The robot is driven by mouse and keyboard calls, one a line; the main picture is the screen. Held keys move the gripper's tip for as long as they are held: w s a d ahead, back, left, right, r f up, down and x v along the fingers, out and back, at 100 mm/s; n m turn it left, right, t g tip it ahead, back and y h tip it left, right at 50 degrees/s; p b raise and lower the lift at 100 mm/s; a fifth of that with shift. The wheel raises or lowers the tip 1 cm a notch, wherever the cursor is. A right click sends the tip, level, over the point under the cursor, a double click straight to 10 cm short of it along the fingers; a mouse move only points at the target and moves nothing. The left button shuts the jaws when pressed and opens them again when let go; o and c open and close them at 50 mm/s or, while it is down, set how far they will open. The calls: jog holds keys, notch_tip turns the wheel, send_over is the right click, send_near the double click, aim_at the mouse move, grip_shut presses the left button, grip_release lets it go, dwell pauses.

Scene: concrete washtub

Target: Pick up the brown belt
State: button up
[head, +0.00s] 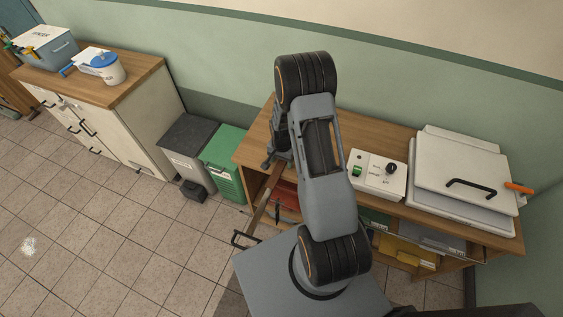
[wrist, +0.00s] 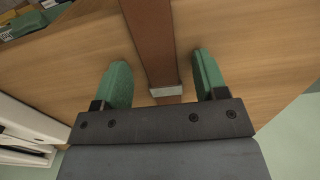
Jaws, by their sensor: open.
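The brown belt (wrist: 150,40) shows in the wrist view as a broad strip running down from the top edge over a light wooden surface (wrist: 240,50). It ends in a pale metal-looking piece (wrist: 166,91). My gripper (wrist: 160,80) is open, with one green finger on each side of the belt's end and a visible gap on both sides. Whether the fingers touch the wood cannot be told. In the head view my gripper (head: 271,158) is at the left end of the wooden bench (head: 254,138), mostly hidden by my arm. The belt is not clearly distinguishable there.
A white control box (head: 377,174) and a white lidded unit (head: 460,172) stand on the bench to the right. A green bin (head: 224,165) and a grey bin (head: 188,145) stand left of it. Compartments below hold folders (head: 405,252). Tiled floor (head: 120,220) is clear at left.

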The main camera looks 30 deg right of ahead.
jog(key=shift+f, duration=0.1)
jog(key=c, duration=1)
jog(key=shift+c, duration=0.2)
jog(key=shift+r+b, duration=0.4)
jog(key=shift+r, duration=0.35)
jog(key=s+a+r+b, duration=0.2)
jog(key=s+r, duration=0.9)
jog(key=s, duration=0.2)
jog(key=shift+s+a+r+b, duration=0.3)
jog(key=shift+s+a+b, duration=0.05)
jog(key=shift+s+a, duration=0.05)
